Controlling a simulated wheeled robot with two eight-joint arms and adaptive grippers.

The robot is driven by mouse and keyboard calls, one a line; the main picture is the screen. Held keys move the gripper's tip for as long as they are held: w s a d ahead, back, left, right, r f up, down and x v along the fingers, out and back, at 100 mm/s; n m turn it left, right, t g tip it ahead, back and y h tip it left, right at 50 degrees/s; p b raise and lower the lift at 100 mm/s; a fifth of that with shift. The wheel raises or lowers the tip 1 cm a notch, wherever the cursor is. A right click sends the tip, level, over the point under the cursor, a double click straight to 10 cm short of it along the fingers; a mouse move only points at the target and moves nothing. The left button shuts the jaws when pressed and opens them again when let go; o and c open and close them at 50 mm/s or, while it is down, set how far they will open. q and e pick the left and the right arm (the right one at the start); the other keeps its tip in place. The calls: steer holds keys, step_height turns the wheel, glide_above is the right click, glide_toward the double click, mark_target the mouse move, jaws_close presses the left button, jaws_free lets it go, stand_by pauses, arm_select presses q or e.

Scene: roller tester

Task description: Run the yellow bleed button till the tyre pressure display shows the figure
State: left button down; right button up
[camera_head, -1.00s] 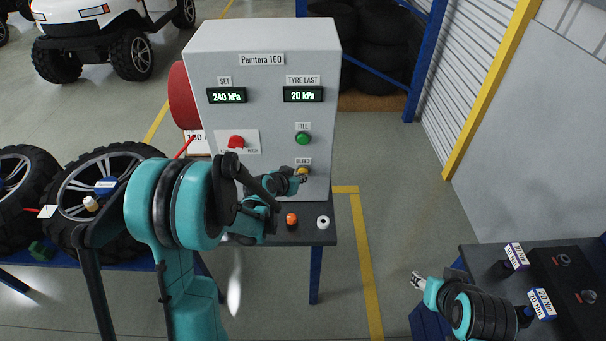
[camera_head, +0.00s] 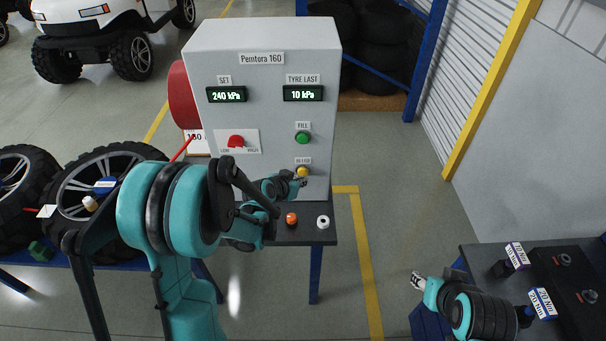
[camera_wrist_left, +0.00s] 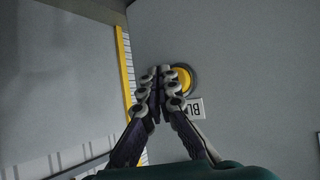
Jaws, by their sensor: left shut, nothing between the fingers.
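The grey tester cabinet (camera_head: 262,120) is labelled Pemtora 160. Its SET display (camera_head: 226,95) reads 240 kPa and its TYRE LAST display (camera_head: 303,93) reads 10 kPa. The yellow bleed button (camera_head: 302,172) sits low on the front, under the green FILL button (camera_head: 302,138). It also shows in the left wrist view (camera_wrist_left: 183,80), partly behind the fingertips. My left gripper (camera_head: 301,182) is shut and empty, its tips just below the button in the head view; contact cannot be told. My right gripper (camera_head: 417,281) is at the lower right, away from the cabinet; its finger gap is unclear.
A red knob (camera_head: 236,141) is on the cabinet's left. An orange-topped item (camera_head: 291,218) and a white item (camera_head: 323,222) stand on the dark table below. Wheels (camera_head: 100,190) lie at the left. A dark bench (camera_head: 490,262) stands at lower right.

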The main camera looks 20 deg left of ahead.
arm_select(q)
steer(key=shift+s, duration=0.1)
steer(key=s, duration=0.2)
steer(key=s+d, duration=0.1)
steer(key=s, duration=0.1)
steer(key=shift+s+d, duration=0.2)
steer(key=shift+s, duration=0.2)
stand_by(0.5)
steer(key=s+r+n+g+y, duration=0.1)
steer(key=s+r, duration=0.3)
steer(key=s, duration=0.7)
steer(key=s+r+n+g+y, duration=0.1)
steer(key=s+r, duration=0.3)
steer(key=s, duration=0.8)
steer(key=shift+s+a+r+n+g+y, duration=0.15)
steer(key=shift+s+r+n+g+y, duration=0.2)
steer(key=shift+g, duration=0.35)
steer(key=shift+w, duration=0.15)
